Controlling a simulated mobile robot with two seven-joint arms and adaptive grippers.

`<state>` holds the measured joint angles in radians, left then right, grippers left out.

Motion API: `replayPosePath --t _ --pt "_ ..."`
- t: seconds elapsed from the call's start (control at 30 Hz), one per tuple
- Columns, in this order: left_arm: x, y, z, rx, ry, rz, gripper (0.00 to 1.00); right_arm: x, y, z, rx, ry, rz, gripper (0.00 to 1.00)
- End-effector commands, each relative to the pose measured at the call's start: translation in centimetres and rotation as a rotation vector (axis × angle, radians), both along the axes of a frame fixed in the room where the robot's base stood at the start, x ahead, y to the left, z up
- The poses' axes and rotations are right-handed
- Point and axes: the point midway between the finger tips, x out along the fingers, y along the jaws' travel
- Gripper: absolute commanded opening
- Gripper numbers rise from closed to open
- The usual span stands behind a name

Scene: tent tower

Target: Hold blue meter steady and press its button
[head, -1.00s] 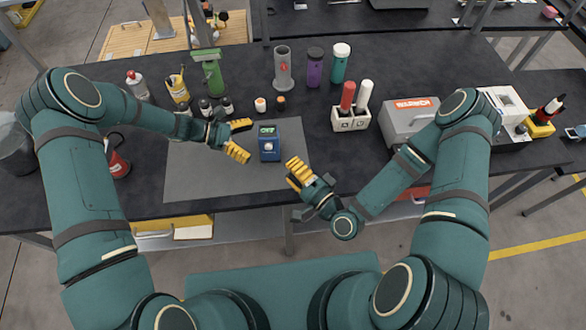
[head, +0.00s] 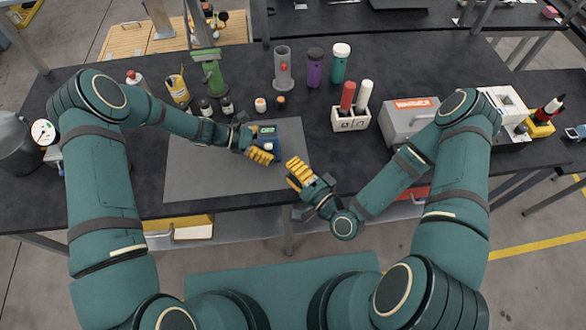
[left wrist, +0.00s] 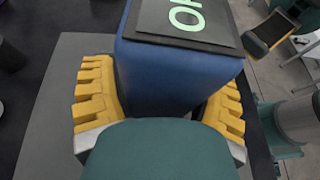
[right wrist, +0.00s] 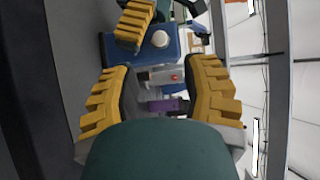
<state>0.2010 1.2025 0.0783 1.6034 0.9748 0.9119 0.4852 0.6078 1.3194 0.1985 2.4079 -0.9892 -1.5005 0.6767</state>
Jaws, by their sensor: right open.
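The blue meter (head: 271,144) stands on the grey mat, its dark top showing green lettering. My left gripper (head: 262,146) is at the meter with one yellow finger on each side of it. In the left wrist view the meter (left wrist: 170,75) fills the space between the fingers; whether they press on it I cannot tell. In the right wrist view the meter (right wrist: 172,48) shows a round pale button (right wrist: 160,39) on its side. My right gripper (head: 296,174) is open and empty, apart from the meter, to its lower right in the head view.
The grey mat (head: 200,170) is clear left of the meter. A grey box (head: 408,122) is at right.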

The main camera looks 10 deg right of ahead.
Motion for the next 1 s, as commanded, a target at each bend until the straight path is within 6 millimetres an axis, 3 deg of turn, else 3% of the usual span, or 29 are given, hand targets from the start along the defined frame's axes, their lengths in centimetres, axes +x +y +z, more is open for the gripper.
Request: replayPosePath --t 0.03,0.13,0.17,0.43,0.47,0.57,0.6,0.77,1.0 --pt "0.0 0.0 0.0 0.0 0.0 0.0 0.49 0.0 0.0 0.0 0.0 0.0 0.0 0.46" --pt "0.0 0.0 0.0 0.0 0.0 0.0 0.14 0.0 0.0 0.0 0.0 0.0 0.0 0.46" --pt "0.0 0.0 0.0 0.0 0.0 0.0 0.1 0.0 0.0 0.0 0.0 0.0 0.0 0.46" --pt "0.0 0.0 0.0 0.0 0.0 0.0 0.1 0.0 0.0 0.0 0.0 0.0 0.0 0.46" --pt "0.0 0.0 0.0 0.0 0.0 0.0 0.1 0.0 0.0 0.0 0.0 0.0 0.0 0.42" --pt "0.0 0.0 0.0 0.0 0.0 0.0 0.1 0.0 0.0 0.0 -0.013 -0.009 0.001 0.07" --pt "0.0 0.0 0.0 0.0 0.0 0.0 0.1 -0.1 0.0 0.0 -0.03 -0.02 0.002 0.0" --pt "0.0 0.0 0.0 0.0 0.0 0.0 0.1 -0.4 -0.1 0.1 -0.168 -0.119 0.014 0.0" --pt "0.0 0.0 0.0 0.0 0.0 0.0 0.1 -1.2 -0.4 0.1 -0.516 -0.372 0.04 0.0"
